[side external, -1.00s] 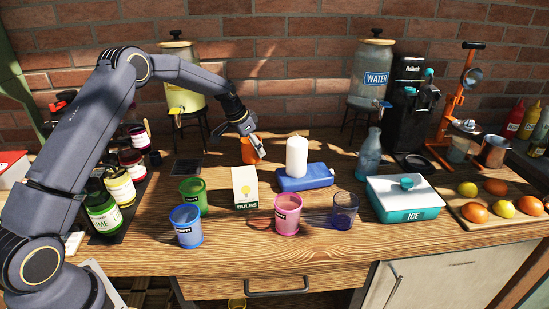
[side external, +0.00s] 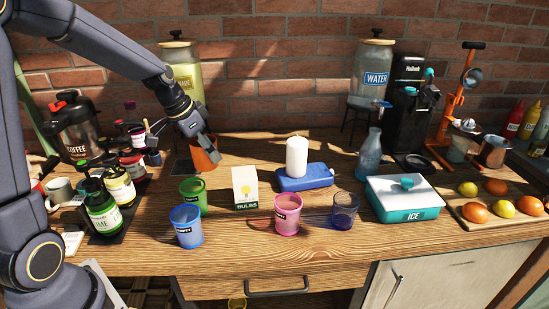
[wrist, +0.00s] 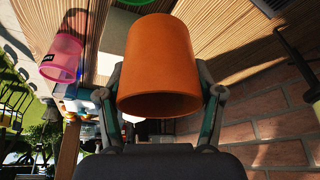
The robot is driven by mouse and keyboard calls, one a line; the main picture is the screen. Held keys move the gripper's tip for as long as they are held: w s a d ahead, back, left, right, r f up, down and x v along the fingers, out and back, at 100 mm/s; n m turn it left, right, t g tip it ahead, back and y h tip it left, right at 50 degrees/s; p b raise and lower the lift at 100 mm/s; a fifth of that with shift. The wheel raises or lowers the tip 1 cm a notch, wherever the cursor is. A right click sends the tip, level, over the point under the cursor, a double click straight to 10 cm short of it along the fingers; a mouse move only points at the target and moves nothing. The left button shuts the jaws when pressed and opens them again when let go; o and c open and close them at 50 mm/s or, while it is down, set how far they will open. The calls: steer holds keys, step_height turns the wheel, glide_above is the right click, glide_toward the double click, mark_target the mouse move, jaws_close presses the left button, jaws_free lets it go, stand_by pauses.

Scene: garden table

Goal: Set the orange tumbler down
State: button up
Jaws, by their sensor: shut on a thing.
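The orange tumbler (side external: 205,156) is in my gripper (side external: 204,140), tilted and raised above the back left of the wooden table, in front of the yellow dispenser. In the wrist view the tumbler (wrist: 160,62) fills the middle, with a finger of my gripper (wrist: 160,100) on each side of it. My gripper is shut on it. Its opening faces the wrist camera. A dark square mat (side external: 185,167) lies on the table close to the tumbler, partly hidden by it.
The green cup (side external: 193,194), blue cup (side external: 187,228) and bulbs box (side external: 245,188) stand in front. Jars (side external: 103,210) stand at left. The yellow dispenser (side external: 184,66) stands behind. A white candle (side external: 297,157) and blue case (side external: 312,180) are to the right. Bare table (side external: 245,155) lies between tumbler and candle.

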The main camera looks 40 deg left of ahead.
steer(key=s+a+r+n+y, duration=0.1)
steer(key=s+a+r+n, duration=0.15)
steer(key=s, duration=0.95)
steer(key=w+a+f, duration=0.1)
steer(key=w+f, duration=0.2)
steer(key=w, duration=0.1)
steer(key=w+a+f, duration=0.1)
steer(key=w+f, duration=0.2)
steer(key=w, duration=0.1)
steer(key=w+a+f, duration=0.2)
steer(key=w+f, duration=0.1)
steer(key=w, duration=0.1)
steer(key=shift+w+f, duration=0.25)
steer(key=shift+w, duration=0.1)
steer(key=shift+w+f, duration=0.15)
steer(key=shift+f, duration=0.05)
steer(key=shift+s+x, duration=0.2)
steer(key=shift+x, duration=0.7)
steer(key=shift+s+x, duration=0.15)
steer(key=shift+x, duration=0.8)
steer(key=shift+a+f, duration=0.15)
steer(key=shift+f, duration=0.05)
steer(key=o, duration=1.1)
steer(key=shift+o, duration=0.2)
